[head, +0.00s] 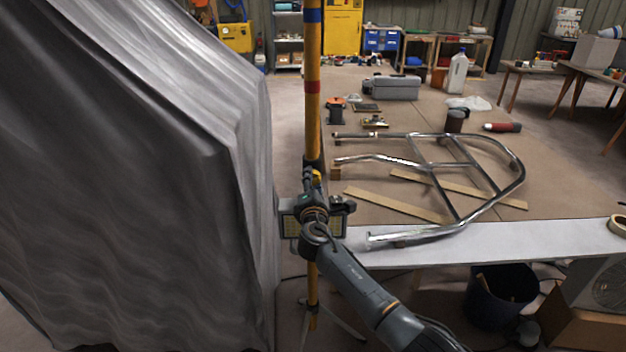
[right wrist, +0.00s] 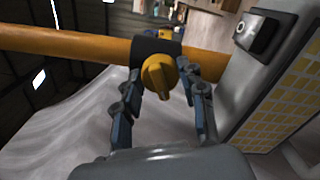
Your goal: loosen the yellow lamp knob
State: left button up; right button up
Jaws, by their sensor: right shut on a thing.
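The yellow lamp knob (right wrist: 158,78) sits on a dark clamp (right wrist: 152,48) around the yellow pole (right wrist: 70,45). My right gripper (right wrist: 161,80) has one finger on each side of the knob and is shut on it. In the head view the knob (head: 316,177) shows just above my right gripper (head: 314,188), which partly hides the clamp. The lamp (head: 290,226) has yellowish gridded panels and hangs on the upright pole (head: 313,120), behind my wrist. In the right wrist view the lamp (right wrist: 285,100) is close on the right. My left gripper is out of view.
A grey draped cover (head: 150,150) fills the left side, close to the pole. The workbench (head: 560,242) on the right carries a bent chrome tube frame (head: 505,155), wooden strips (head: 400,204) and a grey case (head: 392,87). A dark bucket (head: 500,295) stands below its front edge.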

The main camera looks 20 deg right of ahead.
jog(key=shift+f+n, duration=0.1)
jog(key=shift+n, duration=0.3)
jog(key=o, duration=1.1)
jog(key=shift+o, duration=0.2)
jog(key=shift+s, duration=0.1)
jog(key=v, duration=1.2)
